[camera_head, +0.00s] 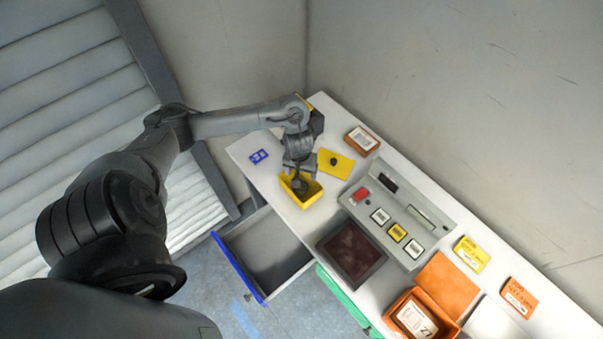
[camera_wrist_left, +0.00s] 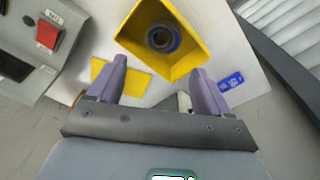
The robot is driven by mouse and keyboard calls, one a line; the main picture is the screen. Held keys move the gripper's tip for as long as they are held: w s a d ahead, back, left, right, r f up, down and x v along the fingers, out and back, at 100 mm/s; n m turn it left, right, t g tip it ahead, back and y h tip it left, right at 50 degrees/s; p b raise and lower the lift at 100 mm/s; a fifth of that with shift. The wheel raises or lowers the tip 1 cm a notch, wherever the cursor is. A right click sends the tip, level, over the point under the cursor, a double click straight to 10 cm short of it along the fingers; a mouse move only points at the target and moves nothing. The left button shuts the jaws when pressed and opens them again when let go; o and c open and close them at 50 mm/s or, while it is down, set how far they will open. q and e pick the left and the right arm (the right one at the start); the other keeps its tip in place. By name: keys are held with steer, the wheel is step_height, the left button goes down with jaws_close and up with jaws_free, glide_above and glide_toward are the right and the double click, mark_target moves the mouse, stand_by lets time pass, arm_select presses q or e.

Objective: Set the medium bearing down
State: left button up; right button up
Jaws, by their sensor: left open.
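A yellow open box (camera_head: 309,201) stands on the white table near its left front edge; it also shows in the wrist view (camera_wrist_left: 190,52). A dark round bearing (camera_wrist_left: 160,38), with some blue around it, lies inside the box on its bottom. My left gripper (camera_head: 298,176) is over the box, pointing down. In the wrist view its two fingers (camera_wrist_left: 159,70) are spread apart with nothing between them, and the bearing appears beyond their tips. The gripper hides part of the box in the head view. My right gripper is not in view.
A flat yellow lid (camera_head: 339,167) lies behind the box. A grey scanner console (camera_head: 405,215) with a red button (camera_head: 360,194) is to the right, beside a dark tray (camera_head: 352,251). A blue-fronted drawer (camera_head: 235,268) stands open below. A small blue label (camera_head: 258,156) lies left.

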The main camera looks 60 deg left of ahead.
arm_select(q)
steer(key=w+d+r+m+t+h, duration=0.15)
steer(key=d+m+t, duration=0.5)
steer(key=d, duration=1.65)
steer(key=s+r+m+g, duration=0.4)
steer(key=s+r, duration=0.1)
steer(key=s, duration=0.7)
steer(key=shift+d+r+m+p, duration=0.3)
steer(key=shift+d+m, duration=0.05)
